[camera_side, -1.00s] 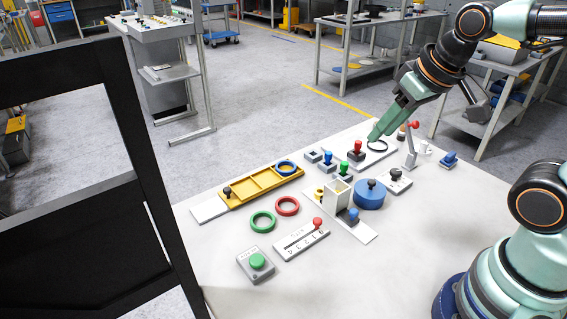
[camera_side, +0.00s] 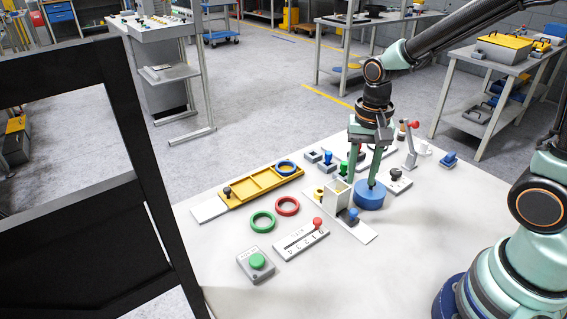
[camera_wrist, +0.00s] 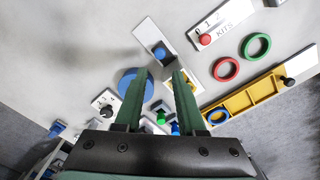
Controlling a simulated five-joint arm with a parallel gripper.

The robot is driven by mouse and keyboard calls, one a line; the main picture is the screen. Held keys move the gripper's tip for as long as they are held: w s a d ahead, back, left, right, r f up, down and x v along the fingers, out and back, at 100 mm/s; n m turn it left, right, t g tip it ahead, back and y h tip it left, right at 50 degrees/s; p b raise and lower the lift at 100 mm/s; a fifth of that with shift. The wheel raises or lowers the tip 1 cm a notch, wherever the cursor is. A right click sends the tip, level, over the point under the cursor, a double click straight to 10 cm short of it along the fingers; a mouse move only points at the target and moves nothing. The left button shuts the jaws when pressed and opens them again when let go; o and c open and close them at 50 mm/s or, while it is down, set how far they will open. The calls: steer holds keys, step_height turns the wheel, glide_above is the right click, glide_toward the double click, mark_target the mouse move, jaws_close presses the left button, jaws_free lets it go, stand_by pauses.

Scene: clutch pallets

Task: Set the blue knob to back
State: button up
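Several small blue knobs show, and I cannot tell for sure which the task means. One blue knob (camera_side: 351,214) sits on a grey block on a white plate (camera_side: 368,238); in the wrist view this blue knob (camera_wrist: 160,51) lies just beyond the fingertips. Another blue knob (camera_side: 328,155) stands on a small grey base farther back. My gripper (camera_side: 361,184) points down beside the large blue round piece (camera_side: 369,199). In the wrist view the fingers of my gripper (camera_wrist: 160,71) are apart with nothing held between them.
A cream upright box (camera_side: 338,191) stands close to the fingers. A green-knobbed unit, a red-handled lever (camera_side: 413,127) and a black-knobbed plate (camera_side: 396,182) are nearby. Red ring (camera_side: 288,206), green ring (camera_side: 263,221) and yellow tray (camera_side: 260,186) lie left.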

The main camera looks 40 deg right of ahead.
mark_target(354, 210)
step_height(354, 210, down, 9)
steer(key=shift+f, duration=0.2)
stand_by(0.4)
jaws_close()
stand_by(1.3)
